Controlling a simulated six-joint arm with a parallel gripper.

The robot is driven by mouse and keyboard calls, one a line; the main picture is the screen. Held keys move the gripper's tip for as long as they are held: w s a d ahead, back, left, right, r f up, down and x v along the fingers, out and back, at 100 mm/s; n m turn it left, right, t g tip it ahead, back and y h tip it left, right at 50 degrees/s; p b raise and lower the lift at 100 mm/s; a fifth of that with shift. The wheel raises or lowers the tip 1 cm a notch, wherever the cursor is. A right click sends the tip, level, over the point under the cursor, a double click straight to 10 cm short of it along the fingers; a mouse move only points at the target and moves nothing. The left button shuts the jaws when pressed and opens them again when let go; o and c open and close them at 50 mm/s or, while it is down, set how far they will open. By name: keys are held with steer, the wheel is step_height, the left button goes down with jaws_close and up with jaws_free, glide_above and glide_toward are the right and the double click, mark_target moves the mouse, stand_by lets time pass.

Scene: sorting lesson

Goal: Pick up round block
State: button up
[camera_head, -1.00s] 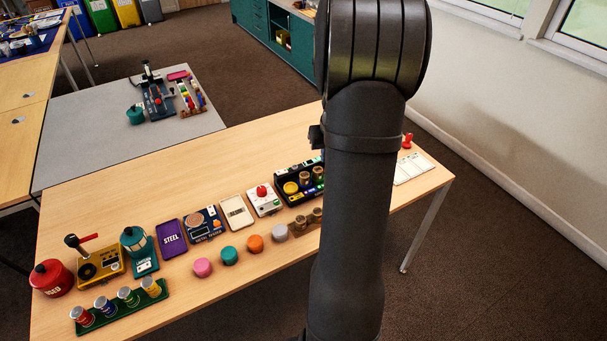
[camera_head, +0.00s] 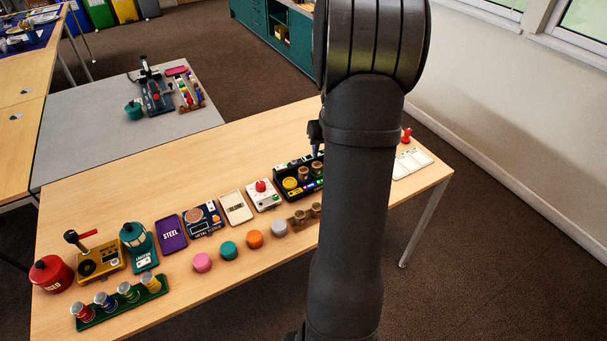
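Several round blocks stand in a slanting row on the wooden table (camera_head: 130,190): a pink one (camera_head: 202,262), a teal one (camera_head: 228,250), an orange one (camera_head: 254,239) and a grey one (camera_head: 279,228). They are apart from each other. My arm's thick dark link fills the middle right and hides part of the table. A small dark part of my gripper (camera_head: 316,138) shows at the link's left edge, above the black tray at the back. Its fingertips cannot be made out, nor whether it holds anything. The round blocks stand clear of it.
A black tray (camera_head: 283,197) with brass pieces, a white box with a red knob (camera_head: 262,194), a purple STEEL case (camera_head: 171,233) and a navy device (camera_head: 203,218) line the row behind. A green rack (camera_head: 117,311) and red pot (camera_head: 50,273) stand left. The back left tabletop is clear.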

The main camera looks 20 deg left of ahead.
steer(key=shift+o, duration=1.2)
steer(key=n+g+h, duration=0.2)
steer(key=n, duration=1)
glide_above(303, 170)
steer(key=f, duration=0.9)
steer(key=shift+d+f, duration=0.35)
steer(key=shift+f, duration=0.05)
steer(key=shift+a+f, duration=0.15)
steer(key=shift+f, duration=1.2)
steer(key=shift+a+f, duration=0.15)
steer(key=shift+f, duration=1.15)
steer(key=c, duration=1.1)
